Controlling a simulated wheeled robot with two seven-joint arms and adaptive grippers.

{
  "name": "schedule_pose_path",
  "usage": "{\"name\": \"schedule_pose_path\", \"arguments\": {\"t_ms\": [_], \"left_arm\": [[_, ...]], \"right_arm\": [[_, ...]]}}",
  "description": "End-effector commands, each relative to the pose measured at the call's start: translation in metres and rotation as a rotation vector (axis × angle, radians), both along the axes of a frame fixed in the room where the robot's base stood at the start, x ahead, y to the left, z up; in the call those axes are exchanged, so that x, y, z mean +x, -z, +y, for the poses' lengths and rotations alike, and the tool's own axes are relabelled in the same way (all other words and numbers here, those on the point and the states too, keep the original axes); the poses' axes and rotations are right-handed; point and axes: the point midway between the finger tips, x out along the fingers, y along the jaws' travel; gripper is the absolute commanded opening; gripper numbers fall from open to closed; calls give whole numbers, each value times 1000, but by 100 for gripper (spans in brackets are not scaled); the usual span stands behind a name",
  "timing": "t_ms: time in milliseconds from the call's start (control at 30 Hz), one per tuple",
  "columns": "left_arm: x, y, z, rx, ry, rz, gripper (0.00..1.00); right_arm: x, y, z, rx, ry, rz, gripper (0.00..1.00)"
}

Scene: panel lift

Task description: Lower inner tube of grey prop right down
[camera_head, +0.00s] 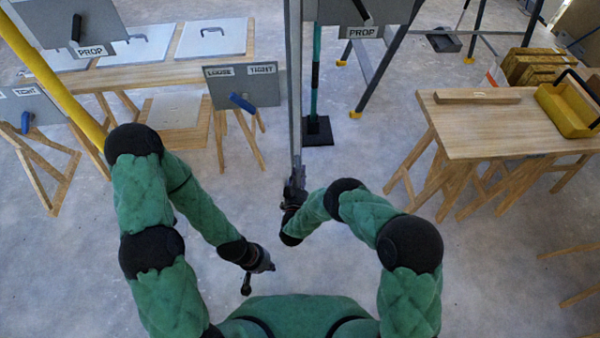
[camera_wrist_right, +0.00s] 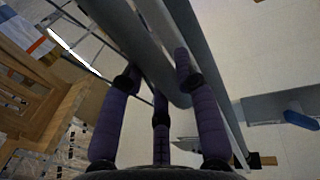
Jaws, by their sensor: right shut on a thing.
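The grey prop (camera_head: 294,80) is a long, thin upright grey tube at the top centre of the head view. Its lower part runs down to my right gripper (camera_head: 293,196). In the right wrist view, the fingers (camera_wrist_right: 157,82) of my right gripper are closed around a grey tube (camera_wrist_right: 150,50). I cannot tell inner from outer tube there. My left gripper (camera_head: 258,270) is low in the centre of the head view, empty, its fingers apart, away from the prop.
A PROP board (camera_head: 345,12) and a LOOSE/TIGHT board with a blue lever (camera_head: 258,88) flank the prop. A teal post (camera_head: 315,75) stands behind it. A wooden table (camera_head: 470,125) with a yellow tray (camera_head: 565,110) is at right. The floor in front is clear.

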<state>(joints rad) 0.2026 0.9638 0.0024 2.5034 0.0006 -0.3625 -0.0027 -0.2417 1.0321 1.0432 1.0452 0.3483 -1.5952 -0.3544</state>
Motion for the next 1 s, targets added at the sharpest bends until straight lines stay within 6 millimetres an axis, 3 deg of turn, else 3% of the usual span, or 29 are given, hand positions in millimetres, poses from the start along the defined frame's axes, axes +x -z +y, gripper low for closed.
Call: {"name": "schedule_pose_path", "arguments": {"t_ms": [33,233,267,333,367,767,1000], "left_arm": [[0,1,0,0,0,0,0],[0,1,0,0,0,0,0],[0,1,0,0,0,0,0],[0,1,0,0,0,0,0],[0,1,0,0,0,0,0],[0,1,0,0,0,0,0],[0,0,0,0,0,0,0]], "right_arm": [[-4,8,0,-1,-2,17,0],[-4,8,-1,-2,-2,20,0],[-4,8,-1,-2,-2,20,34],[-4,8,-1,-2,-2,19,54],[-4,8,0,-2,-2,18,56],[-6,3,1,-1,-1,9,56],[-43,4,6,-2,-4,11,56]]}}
